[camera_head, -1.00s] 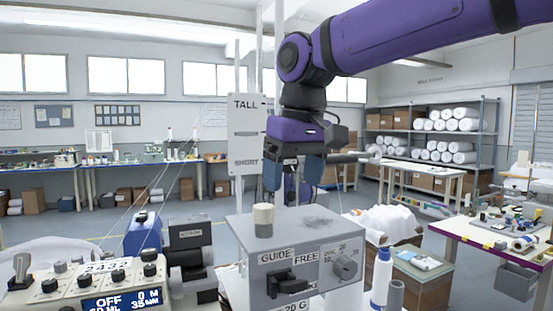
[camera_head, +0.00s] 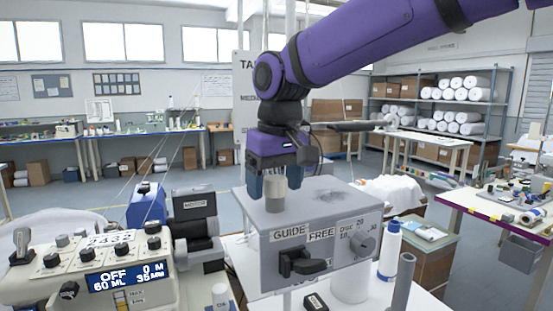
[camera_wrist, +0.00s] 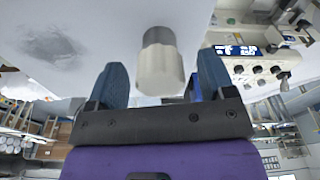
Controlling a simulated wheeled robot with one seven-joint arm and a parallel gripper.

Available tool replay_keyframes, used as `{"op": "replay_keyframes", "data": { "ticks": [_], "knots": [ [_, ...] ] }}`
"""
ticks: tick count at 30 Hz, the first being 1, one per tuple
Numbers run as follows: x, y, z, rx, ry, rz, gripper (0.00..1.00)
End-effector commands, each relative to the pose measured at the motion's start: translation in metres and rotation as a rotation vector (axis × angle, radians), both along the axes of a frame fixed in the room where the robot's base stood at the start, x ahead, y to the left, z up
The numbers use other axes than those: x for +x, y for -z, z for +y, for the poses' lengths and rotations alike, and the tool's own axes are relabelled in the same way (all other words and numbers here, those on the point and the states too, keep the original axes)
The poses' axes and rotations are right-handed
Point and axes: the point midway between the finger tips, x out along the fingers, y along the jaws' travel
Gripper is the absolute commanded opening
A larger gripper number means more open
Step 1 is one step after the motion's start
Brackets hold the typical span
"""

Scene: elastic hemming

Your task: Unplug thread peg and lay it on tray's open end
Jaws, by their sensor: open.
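The thread peg (camera_head: 275,194) looks like a short cylinder, cream with a greyish end, standing upright on top of the grey guide box (camera_head: 330,198). In the wrist view the cream part of the peg (camera_wrist: 158,75) faces me, with its grey part against the box. My gripper (camera_head: 269,183) is open, its blue fingers pointing down close to the peg. In the wrist view one finger of my gripper (camera_wrist: 160,68) shows on either side of the peg, with gaps between. I cannot make out which thing is the tray.
A control panel (camera_head: 95,262) with knobs and a display stands at left, beside a dark motor (camera_head: 194,213). A white bottle (camera_head: 389,250) and a grey post (camera_head: 403,272) stand at right of the box. A white board (camera_head: 240,95) is behind my arm.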

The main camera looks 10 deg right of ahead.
Motion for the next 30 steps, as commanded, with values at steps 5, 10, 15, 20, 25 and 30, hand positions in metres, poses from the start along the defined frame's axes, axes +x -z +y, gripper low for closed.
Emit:
{"op": "replay_keyframes", "data": {
  "ticks": [5,10,15,20,25,30],
  "knots": [
    [0.001,0.014,0.001,0.000,-0.001,0.000,0.76],
    [0.002,0.018,0.001,0.001,-0.001,-0.002,0.76],
    [0.002,0.018,0.001,0.001,-0.001,-0.002,0.76],
    [0.002,0.018,0.001,0.001,0.000,-0.002,0.46],
    [0.002,0.018,0.001,0.000,0.000,-0.001,0.41],
    [0.002,0.018,0.001,0.000,0.000,-0.001,0.17]
  ]
}}
